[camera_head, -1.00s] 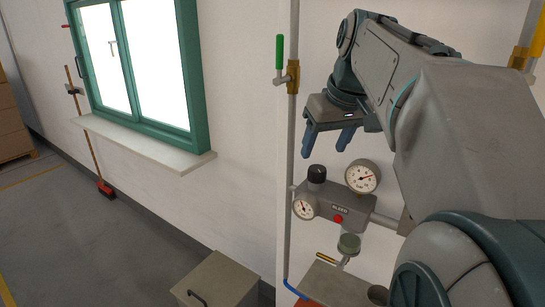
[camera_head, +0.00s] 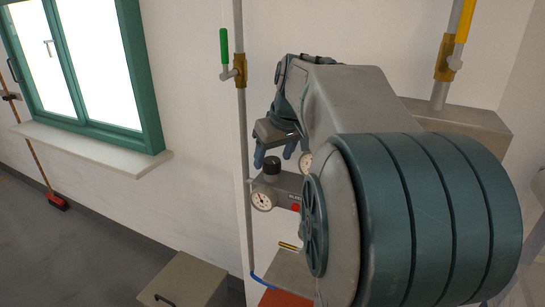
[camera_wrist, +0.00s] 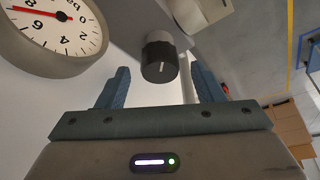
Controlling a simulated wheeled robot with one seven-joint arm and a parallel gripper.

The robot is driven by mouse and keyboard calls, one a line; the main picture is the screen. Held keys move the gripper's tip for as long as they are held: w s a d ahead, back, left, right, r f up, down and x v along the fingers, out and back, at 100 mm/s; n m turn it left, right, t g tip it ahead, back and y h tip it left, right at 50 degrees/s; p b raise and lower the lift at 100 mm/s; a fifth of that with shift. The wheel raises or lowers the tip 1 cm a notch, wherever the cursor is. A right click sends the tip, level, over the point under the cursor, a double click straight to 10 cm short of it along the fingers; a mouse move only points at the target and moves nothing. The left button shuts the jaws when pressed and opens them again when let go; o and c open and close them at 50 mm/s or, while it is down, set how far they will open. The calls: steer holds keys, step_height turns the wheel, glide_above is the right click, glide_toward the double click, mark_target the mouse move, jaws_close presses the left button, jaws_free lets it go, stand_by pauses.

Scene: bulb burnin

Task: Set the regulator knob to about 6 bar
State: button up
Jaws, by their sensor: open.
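The regulator knob (camera_head: 272,164) is a black cap on top of the grey regulator body (camera_head: 287,183) on the wall. In the wrist view the knob (camera_wrist: 160,60) shows a white line on its face and lies between and beyond my fingertips. My gripper (camera_head: 274,157) is open and close to the knob; it also shows in the wrist view (camera_wrist: 160,82). Nothing is held. A small gauge (camera_head: 262,201) sits at the regulator's left. My arm hides the regulator's right side.
A vertical pipe (camera_head: 243,130) with a green-handled valve (camera_head: 224,47) runs left of the regulator. A red button (camera_head: 295,208) is on the regulator. A yellow-handled valve (camera_head: 444,68) is at upper right. A box (camera_head: 185,283) stands below.

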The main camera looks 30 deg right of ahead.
steer(key=shift+x, duration=0.75)
steer(key=c, duration=1)
steer(key=shift+m, duration=0.4)
steer(key=m+h, duration=0.1)
steer(key=m, duration=0.1)
steer(key=m+h+b, duration=0.1)
steer(key=m, duration=0.2)
steer(key=shift+w+a+m+g+h, duration=0.1)
steer(key=shift+a+m+g+h, duration=0.05)
steer(key=shift+m+g+h, duration=0.15)
steer(key=m+g+h, duration=0.1)
steer(key=m, duration=0.2)
steer(key=m+b, duration=0.1)
steer(key=m, duration=0.2)
steer(key=shift+w+a+m+g+h, duration=0.1)
steer(key=shift+a+m+g+h, duration=0.05)
steer(key=shift+m+g+h, duration=0.2)
